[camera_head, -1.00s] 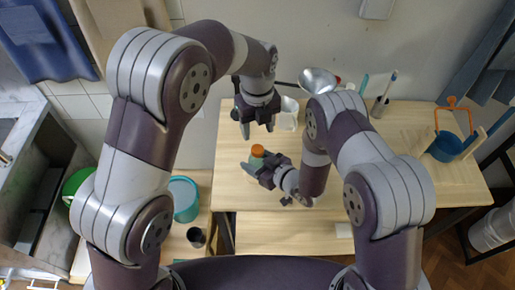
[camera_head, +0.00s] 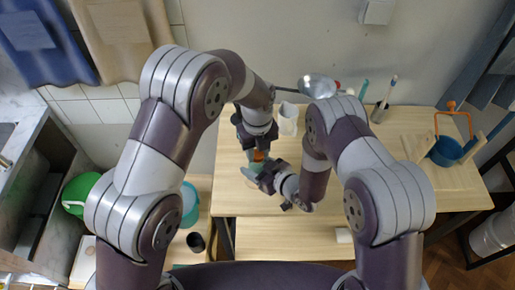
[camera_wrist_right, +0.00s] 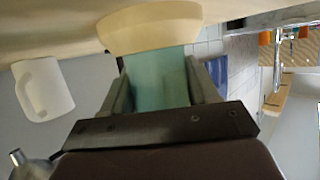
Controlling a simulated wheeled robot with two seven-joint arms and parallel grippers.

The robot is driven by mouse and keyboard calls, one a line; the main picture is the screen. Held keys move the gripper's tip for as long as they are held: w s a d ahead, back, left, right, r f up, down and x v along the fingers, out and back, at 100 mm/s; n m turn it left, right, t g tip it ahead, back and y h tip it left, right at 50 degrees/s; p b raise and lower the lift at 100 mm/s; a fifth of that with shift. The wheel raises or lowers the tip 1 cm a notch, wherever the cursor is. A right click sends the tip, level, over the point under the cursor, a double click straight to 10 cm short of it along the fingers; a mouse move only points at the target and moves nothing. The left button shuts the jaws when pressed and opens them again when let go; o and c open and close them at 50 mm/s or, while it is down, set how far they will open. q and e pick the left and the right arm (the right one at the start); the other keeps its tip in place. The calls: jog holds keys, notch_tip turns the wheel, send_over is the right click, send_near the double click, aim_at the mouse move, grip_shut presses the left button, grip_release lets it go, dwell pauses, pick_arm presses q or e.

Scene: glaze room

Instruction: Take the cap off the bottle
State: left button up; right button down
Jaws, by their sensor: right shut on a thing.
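My right gripper (camera_head: 262,174) is shut on the bottle's body from the right. In the right wrist view the teal bottle (camera_wrist_right: 158,78) fills the space between both fingers, and a wide cream piece is at its end. My left gripper (camera_head: 258,149) points down from above with its fingers apart, one to each side of the cap. Whether they touch the cap is hard to see, and the bottle is partly hidden by both grippers.
A white jug (camera_head: 288,119) stands behind the bottle; it also shows in the right wrist view (camera_wrist_right: 45,89). A metal bowl-shaped thing (camera_head: 318,86) and a cup with brushes (camera_head: 379,113) are at the back. The table's middle right is clear.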

pick_arm(q)
jog(key=n, duration=0.6)
grip_shut()
jog(key=n, duration=0.4)
jog(key=shift+n, duration=0.4)
jog(key=n, duration=0.3)
jog(key=shift+n, duration=0.4)
jog(key=n, duration=0.3)
jog(key=shift+n, duration=0.4)
jog(key=n, duration=0.4)
jog(key=shift+r, duration=0.1)
jog(key=n, duration=1.2)
jog(key=shift+n, duration=0.3)
jog(key=n, duration=0.7)
jog(key=shift+n, duration=0.4)
jog(key=n, duration=1.1)
jog(key=shift+r, duration=0.1)
